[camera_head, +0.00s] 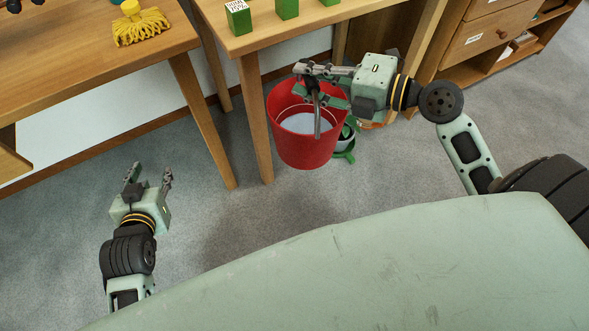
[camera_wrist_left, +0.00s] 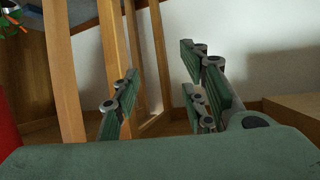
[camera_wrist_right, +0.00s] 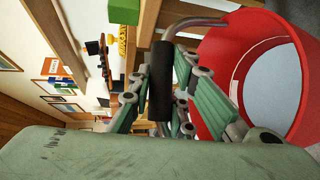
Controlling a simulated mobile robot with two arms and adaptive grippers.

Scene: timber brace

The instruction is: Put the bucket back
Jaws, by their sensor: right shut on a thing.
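The red bucket (camera_head: 305,152) is beside the legs of the middle table, with a pale grey-white interior or contents. I cannot tell whether its base touches the floor. My right gripper (camera_head: 318,84) is above the bucket's opening, shut on the dark grip of its handle. In the right wrist view the dark grip (camera_wrist_right: 161,82) lies between the fingers, and the bucket (camera_wrist_right: 222,62) is at the right. My left gripper (camera_head: 150,174) is open and empty, low at the left over the floor. Its spread fingers (camera_wrist_left: 160,100) show in the left wrist view.
A table with green blocks (camera_head: 238,17) stands behind the bucket. Another table (camera_head: 85,60) with a yellow mop head (camera_head: 142,27) is at the left. A green-footed object (camera_head: 346,146) is partly hidden behind the bucket. Wooden drawers (camera_head: 490,35) stand at the right. Grey floor lies open between my grippers.

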